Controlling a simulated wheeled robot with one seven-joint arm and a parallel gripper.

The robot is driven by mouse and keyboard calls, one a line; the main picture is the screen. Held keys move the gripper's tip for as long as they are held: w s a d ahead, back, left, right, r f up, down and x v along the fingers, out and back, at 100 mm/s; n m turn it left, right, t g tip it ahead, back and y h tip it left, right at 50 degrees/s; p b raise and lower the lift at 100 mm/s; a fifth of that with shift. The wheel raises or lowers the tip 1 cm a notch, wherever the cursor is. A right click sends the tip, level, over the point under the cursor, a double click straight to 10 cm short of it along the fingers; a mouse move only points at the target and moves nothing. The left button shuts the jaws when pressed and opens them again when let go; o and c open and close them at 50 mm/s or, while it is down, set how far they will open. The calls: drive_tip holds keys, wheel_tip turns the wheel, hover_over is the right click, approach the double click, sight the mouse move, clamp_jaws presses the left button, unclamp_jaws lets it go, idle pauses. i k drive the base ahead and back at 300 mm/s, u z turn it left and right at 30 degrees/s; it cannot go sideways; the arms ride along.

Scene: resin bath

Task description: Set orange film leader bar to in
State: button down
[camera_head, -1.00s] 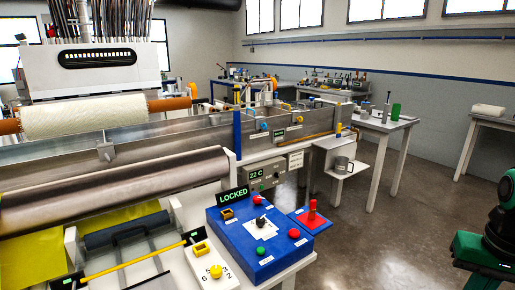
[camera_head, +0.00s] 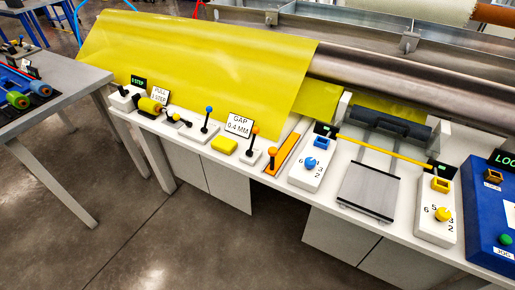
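An orange strip (camera_head: 286,152) lies flat along the white bench front, left of the blue-knobbed dial block. An orange-knobbed lever (camera_head: 272,153) stands at its left side. Another lever with an orange knob (camera_head: 253,131) stands on a white block just behind, by the GAP 0.4 MM sign (camera_head: 239,125). No label marks which of these is the film leader bar, and I cannot tell its in or out position. My gripper is not in view.
A yellow film sheet (camera_head: 190,60) slopes behind the controls. A grey table (camera_head: 60,105) stands left. Floor in front is clear.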

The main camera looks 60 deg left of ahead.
sight(278, 158)
drive_tip(key=u, duration=1.95)
drive_tip(key=k, duration=0.35)
drive_tip(key=z, duration=0.75)
drive_tip(key=k, duration=0.95)
drive_tip(key=z, duration=0.3)
drive_tip(key=i, duration=0.7)
drive_tip(key=u, duration=0.6)
drive_tip(key=i, duration=1.45)
drive_tip(key=u, duration=0.1)
